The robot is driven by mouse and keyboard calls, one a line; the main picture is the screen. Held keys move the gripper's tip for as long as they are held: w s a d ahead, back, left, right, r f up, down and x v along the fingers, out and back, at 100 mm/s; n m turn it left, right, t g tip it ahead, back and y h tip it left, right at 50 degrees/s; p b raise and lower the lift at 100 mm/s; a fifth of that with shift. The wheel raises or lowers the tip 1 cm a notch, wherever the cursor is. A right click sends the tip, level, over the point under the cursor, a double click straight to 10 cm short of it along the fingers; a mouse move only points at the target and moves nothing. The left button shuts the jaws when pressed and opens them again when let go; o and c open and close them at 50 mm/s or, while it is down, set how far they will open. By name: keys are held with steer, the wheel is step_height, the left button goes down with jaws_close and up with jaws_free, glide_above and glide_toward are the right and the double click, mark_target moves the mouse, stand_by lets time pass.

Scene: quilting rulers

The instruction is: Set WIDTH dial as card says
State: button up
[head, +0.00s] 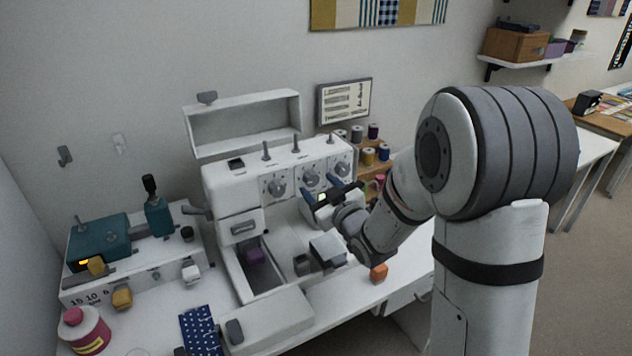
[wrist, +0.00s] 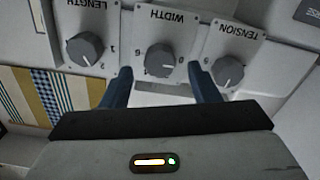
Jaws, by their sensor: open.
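The WIDTH dial (wrist: 160,60) is a round grey knob on a white plate, upside down in the wrist view, between the LENGTH dial (wrist: 85,48) and the TENSION dial (wrist: 227,71). In the head view it is the middle dial (head: 311,179) on the white machine's front. My gripper (wrist: 161,69) is open and empty, its blue fingers apart on either side of the WIDTH knob in the wrist view. Whether they touch it I cannot tell. Its pointer setting is too unclear to read. The card (head: 345,102) hangs on the wall behind; its writing is too small to read.
Thread spools (head: 368,156) stand on a rack at right. A teal-and-white device (head: 100,238) is at left.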

steer(key=shift+x, duration=1.15)
steer(key=c, duration=1)
steer(key=shift+o, duration=0.2)
